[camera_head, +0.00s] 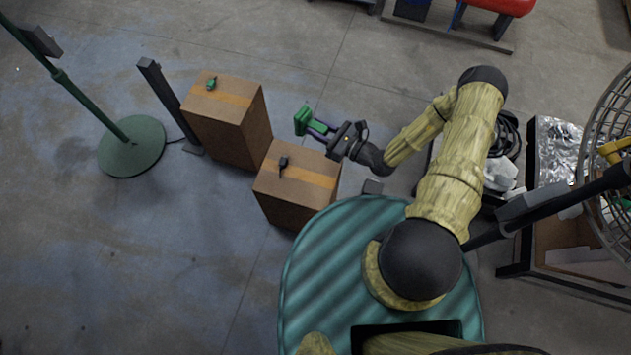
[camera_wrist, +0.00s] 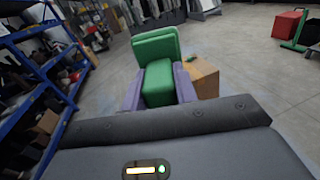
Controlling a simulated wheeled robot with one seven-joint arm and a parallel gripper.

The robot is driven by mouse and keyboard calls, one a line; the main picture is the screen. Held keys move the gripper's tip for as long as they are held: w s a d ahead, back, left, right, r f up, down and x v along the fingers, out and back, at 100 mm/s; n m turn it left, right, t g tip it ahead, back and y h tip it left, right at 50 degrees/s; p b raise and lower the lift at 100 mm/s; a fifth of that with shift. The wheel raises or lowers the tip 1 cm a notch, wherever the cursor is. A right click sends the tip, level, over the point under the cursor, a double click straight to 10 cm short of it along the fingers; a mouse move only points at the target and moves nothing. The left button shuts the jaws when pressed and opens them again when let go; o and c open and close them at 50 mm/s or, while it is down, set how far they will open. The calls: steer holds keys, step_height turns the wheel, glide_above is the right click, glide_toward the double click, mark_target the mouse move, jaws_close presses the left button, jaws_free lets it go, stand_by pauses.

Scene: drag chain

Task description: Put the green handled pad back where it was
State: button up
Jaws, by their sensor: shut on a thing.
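The green handled pad (camera_head: 309,121) is held in the air by my gripper (camera_head: 322,130), to the right of the taller cardboard box (camera_head: 232,137) and above the floor. In the wrist view the pad (camera_wrist: 156,46) shows as a wide green block, with its green handle between the two purple fingers of my gripper (camera_wrist: 159,84). The fingers are shut on it. The pad's far side is hidden.
A small green object (camera_head: 211,83) lies on the taller box. A lower box (camera_head: 287,205) stands nearer, with a small dark object (camera_head: 283,163) on top. A dark post (camera_head: 165,98) and a green round-based stand (camera_head: 131,148) are at left. Blue shelving (camera_wrist: 38,55) shows in the wrist view.

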steer(key=s+a+f+n+g+h+b, duration=0.2)
steer(key=s+f+n+g+h+b, duration=0.15)
steer(key=s+f+n+g, duration=0.3)
steer(key=s+a+f+n+g+h+b, duration=0.25)
steer(key=f+n+g+h, duration=0.35)
steer(key=f, duration=0.3)
steer(key=w+d+f+n+h+b, duration=0.2)
steer(key=d+f+n+h+b, duration=0.2)
steer(key=n+b, duration=0.2)
steer(key=w+r+n+t+b, duration=0.2)
steer(key=w+n, duration=0.1)
steer(key=w, duration=0.3)
steer(key=shift+w+a+h, duration=0.15)
steer(key=shift+a+h, duration=0.2)
steer(key=shift+h, duration=0.1)
steer(key=shift+t, duration=0.25)
step_height(320, 180, down, 6)
steer(key=b, duration=0.1)
steer(key=shift+f, duration=0.15)
